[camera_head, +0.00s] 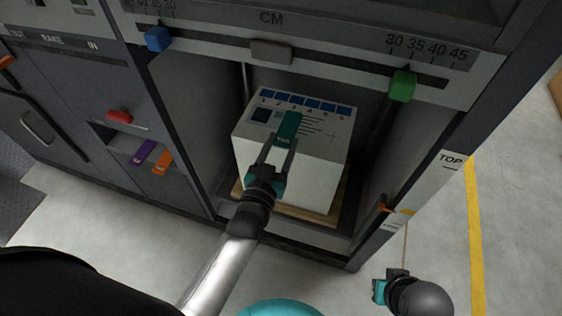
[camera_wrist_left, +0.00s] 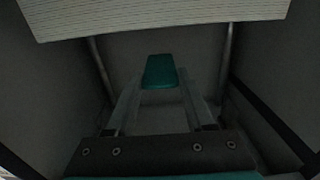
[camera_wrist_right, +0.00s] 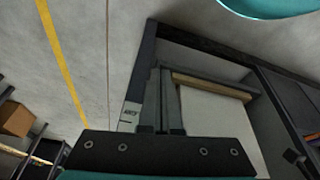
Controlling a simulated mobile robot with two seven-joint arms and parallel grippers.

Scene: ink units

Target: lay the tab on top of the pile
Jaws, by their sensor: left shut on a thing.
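The teal tab (camera_head: 290,124) is held between the fingertips of my left gripper (camera_head: 281,141). In the head view it overlaps the printed top of the white pile (camera_head: 310,165); I cannot tell whether they touch. In the left wrist view the tab (camera_wrist_left: 160,71) shows flat between the two fingers, and a side of the pile (camera_wrist_left: 150,17) fills the top of the picture. My right gripper (camera_head: 377,290) is outside the bay, low at the right, away from the pile. In the right wrist view its fingers (camera_wrist_right: 163,75) are close together with nothing seen between them.
The pile stands on a wooden board (camera_head: 318,212) inside a dark bay with walls on both sides. A ruled bar with a blue slider (camera_head: 158,39), a grey slider (camera_head: 271,51) and a green slider (camera_head: 402,86) crosses above. Purple (camera_head: 144,151) and orange (camera_head: 162,162) tabs sit at the left.

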